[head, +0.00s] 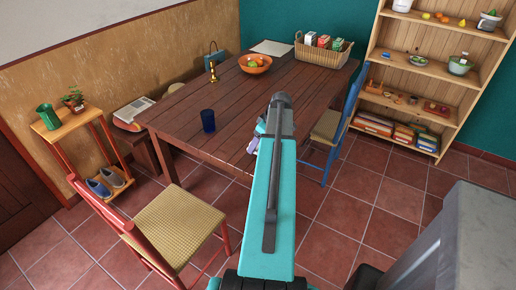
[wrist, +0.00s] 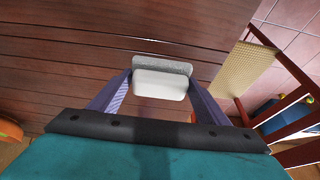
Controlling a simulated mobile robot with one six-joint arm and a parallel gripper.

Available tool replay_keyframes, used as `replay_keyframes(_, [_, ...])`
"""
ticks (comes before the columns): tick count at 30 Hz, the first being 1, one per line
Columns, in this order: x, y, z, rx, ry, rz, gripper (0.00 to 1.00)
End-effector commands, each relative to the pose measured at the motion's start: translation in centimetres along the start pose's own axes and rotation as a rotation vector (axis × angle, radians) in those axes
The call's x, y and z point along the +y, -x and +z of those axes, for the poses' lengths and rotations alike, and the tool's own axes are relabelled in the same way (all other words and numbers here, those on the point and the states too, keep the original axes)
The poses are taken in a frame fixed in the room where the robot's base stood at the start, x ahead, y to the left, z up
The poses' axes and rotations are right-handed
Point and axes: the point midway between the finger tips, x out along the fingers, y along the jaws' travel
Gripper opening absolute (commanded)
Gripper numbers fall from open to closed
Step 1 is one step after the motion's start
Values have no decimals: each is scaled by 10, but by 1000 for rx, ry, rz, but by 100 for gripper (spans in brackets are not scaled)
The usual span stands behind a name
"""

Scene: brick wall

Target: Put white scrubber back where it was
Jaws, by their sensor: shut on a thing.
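The white scrubber (wrist: 160,86) is a rounded block with a white layer and a grey layer. In the wrist view it sits between the two purple fingers of my gripper (wrist: 161,78), which is shut on it. The dark wooden table (head: 190,100) lies beyond the scrubber, and its planks (wrist: 80,70) fill much of the wrist view. I cannot tell the gap between scrubber and tabletop. In the head view my arm hides the scrubber, and only a bit of purple finger shows near the table's front edge.
On the table are a blue cup (head: 208,121), an orange fruit bowl (head: 255,64), a brass candlestick (head: 213,72) and a wicker basket (head: 323,50). A red chair (head: 172,226) stands in front and a blue chair (head: 331,125) at the right. A wooden shelf (head: 455,84) stands against the teal wall.

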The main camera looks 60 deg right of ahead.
Motion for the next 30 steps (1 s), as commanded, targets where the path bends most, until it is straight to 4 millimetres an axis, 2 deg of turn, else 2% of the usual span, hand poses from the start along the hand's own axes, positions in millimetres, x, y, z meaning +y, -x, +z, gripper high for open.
replay_keyframes(5, [0,-4,2,-1,0,-1,49])
replay_keyframes(16, [0,-30,12,0,0,-1,49])
replay_keyframes(30, [0,-35,14,0,1,-1,49])
